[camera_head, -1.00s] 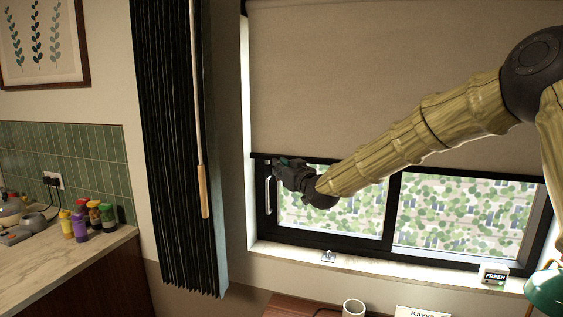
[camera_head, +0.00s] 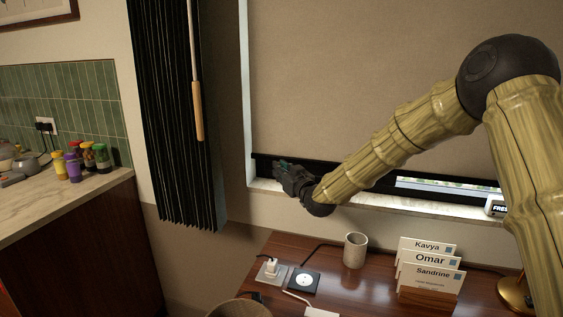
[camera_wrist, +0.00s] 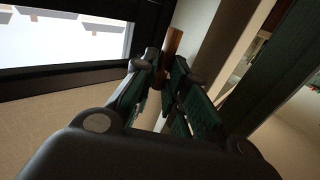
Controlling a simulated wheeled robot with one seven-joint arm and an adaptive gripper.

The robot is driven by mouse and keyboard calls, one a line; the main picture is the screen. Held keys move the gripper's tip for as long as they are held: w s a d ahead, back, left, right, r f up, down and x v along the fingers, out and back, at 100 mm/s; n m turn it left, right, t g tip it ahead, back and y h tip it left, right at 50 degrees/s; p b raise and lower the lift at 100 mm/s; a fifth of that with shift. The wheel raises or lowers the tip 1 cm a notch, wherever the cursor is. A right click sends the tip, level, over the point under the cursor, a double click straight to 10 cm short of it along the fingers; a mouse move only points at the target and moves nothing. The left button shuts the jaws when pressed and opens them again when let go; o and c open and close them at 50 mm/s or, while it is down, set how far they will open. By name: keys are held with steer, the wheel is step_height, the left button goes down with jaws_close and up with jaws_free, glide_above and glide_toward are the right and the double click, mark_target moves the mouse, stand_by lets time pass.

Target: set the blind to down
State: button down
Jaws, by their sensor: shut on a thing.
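The beige roller blind (camera_head: 370,75) covers most of the window in the head view. Its dark bottom bar (camera_head: 335,169) is low, near the sill, and a thin strip of window glass (camera_head: 450,188) shows under it at the right. My gripper (camera_head: 284,170) is at the left end of that bar, shut on the blind's lower edge area. In the wrist view, a brown cylindrical piece (camera_wrist: 173,42) shows between my gripper's fingertips (camera_wrist: 165,65). The fingers hide the exact contact.
A dark pleated curtain (camera_head: 175,110) with a hanging wand (camera_head: 198,110) is left of the window. Below is a wooden desk (camera_head: 340,285) with a cup (camera_head: 355,250) and name cards (camera_head: 430,270). A small clock-like box (camera_head: 495,207) stands on the sill (camera_head: 390,201).

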steer(key=shift+a+f+b, duration=0.1)
steer(key=shift+f+b, duration=0.35)
steer(key=shift+f, duration=1.1)
steer(key=shift+s, duration=0.1)
steer(key=c, duration=1.5)
jaws_free()
steer(key=shift+f, duration=0.1)
steer(key=v, duration=1.2)
